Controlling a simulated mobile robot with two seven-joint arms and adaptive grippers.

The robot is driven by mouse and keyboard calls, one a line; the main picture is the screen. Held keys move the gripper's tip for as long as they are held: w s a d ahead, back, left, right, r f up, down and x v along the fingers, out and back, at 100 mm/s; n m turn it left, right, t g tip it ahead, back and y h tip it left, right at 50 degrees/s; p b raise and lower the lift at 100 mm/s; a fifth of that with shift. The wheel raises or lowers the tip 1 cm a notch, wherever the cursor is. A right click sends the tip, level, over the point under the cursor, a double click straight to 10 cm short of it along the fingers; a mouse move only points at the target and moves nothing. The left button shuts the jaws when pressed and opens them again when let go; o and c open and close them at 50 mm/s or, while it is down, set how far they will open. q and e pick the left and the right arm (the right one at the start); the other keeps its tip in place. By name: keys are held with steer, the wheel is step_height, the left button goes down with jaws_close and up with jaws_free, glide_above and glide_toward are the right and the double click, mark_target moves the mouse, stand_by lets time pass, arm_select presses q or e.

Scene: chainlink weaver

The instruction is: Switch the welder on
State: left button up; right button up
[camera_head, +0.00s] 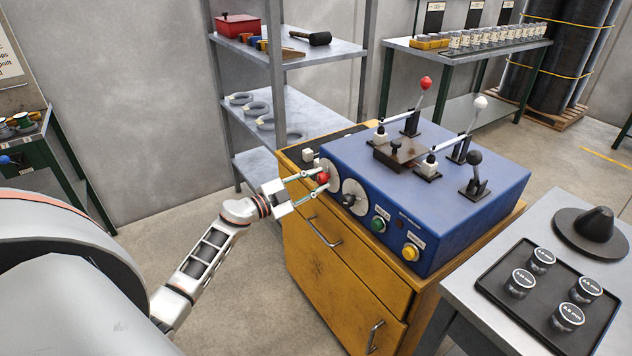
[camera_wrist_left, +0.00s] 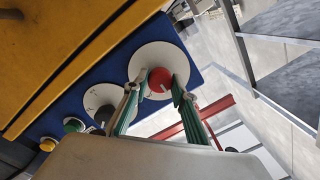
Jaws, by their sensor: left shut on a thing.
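The blue welder (camera_head: 420,196) stands on a yellow cabinet. Its front panel has a red knob (camera_head: 322,178) on a white dial, a black knob (camera_head: 349,200) on a second white dial, a green button (camera_head: 379,225) and a yellow button (camera_head: 410,253). My left gripper (camera_head: 319,182) is at the panel, shut on the red knob. In the left wrist view the red knob (camera_wrist_left: 160,80) sits between the two fingers, in front of its white dial (camera_wrist_left: 150,62). My right gripper is not in view.
Levers with red, white and black balls (camera_head: 474,157) stand on the welder's top. The yellow cabinet (camera_head: 330,262) has drawer handles below my left gripper. A grey table (camera_head: 458,277) with a black tray of labelled pots is at the right. Grey shelves (camera_head: 300,112) stand behind.

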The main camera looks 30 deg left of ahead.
arm_select(q)
steer(key=m, duration=0.1)
steer(key=m+b, duration=0.1)
steer(key=shift+f+m, duration=0.2)
steer(key=shift+m, duration=0.1)
steer(key=m+b, duration=0.1)
steer(key=m, duration=0.2)
steer(key=shift+f+m+b, duration=0.1)
steer(key=shift+m+b, duration=0.25)
steer(key=shift+m, duration=0.05)
steer(key=m+b, duration=0.1)
steer(key=m, duration=0.1)
steer(key=shift+m, duration=0.3)
steer(key=shift+m+h+b, duration=0.4)
steer(key=shift+m+b, duration=0.5)
steer(key=shift+m, duration=0.7)
steer(key=shift+r, duration=0.2)
steer(key=o, duration=0.9)
steer(key=shift+o, duration=1.1)
